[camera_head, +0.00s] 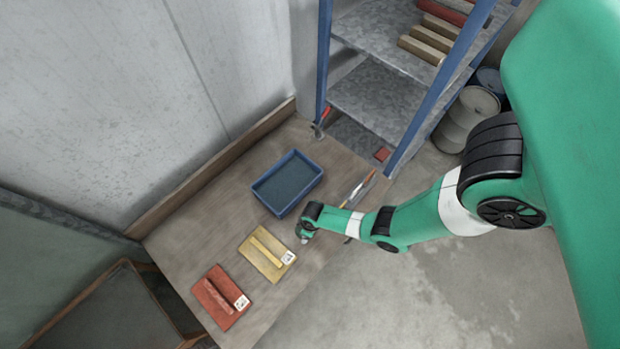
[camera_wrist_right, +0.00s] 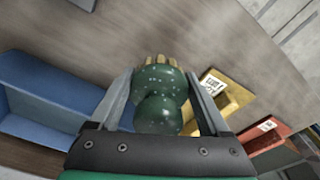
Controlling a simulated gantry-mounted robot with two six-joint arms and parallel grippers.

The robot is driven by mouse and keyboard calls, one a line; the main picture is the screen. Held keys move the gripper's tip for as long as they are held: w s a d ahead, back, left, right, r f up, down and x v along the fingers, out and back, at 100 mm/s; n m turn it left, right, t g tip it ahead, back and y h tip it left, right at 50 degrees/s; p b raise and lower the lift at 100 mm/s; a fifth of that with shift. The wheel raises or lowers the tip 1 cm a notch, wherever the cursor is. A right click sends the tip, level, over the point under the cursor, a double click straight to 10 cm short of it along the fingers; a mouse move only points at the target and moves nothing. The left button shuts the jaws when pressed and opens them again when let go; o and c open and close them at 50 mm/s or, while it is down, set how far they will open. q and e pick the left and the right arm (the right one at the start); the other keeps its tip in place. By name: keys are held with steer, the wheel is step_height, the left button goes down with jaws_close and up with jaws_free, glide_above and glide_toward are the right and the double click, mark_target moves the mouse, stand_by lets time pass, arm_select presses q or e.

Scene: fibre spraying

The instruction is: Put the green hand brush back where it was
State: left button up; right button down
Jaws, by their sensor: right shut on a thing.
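In the head view the brush is mostly hidden under my wrist. My left gripper is not in view.
A blue bin (camera_head: 263,192) stands behind the gripper. A yellow float (camera_head: 264,250) and a red float (camera_head: 215,300) lie nearer the front. Long tools (camera_head: 358,188) lie at the right edge, beside a metal shelf (camera_head: 380,95). Bare bench lies left of the bin.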

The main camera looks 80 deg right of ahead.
steer(key=shift+s+d+f, duration=0.1)
steer(key=shift+s+d, duration=0.05)
steer(key=shift+s, duration=0.75)
steer(key=shift+s+d+m, duration=0.15)
steer(key=shift+m, duration=0.15)
step_height(320, 180, down, 4)
steer(key=b, duration=0.4)
steer(key=shift+f, duration=0.5)
steer(key=shift+f+b, duration=0.15)
steer(key=shift+b, duration=0.15)
jaws_free()
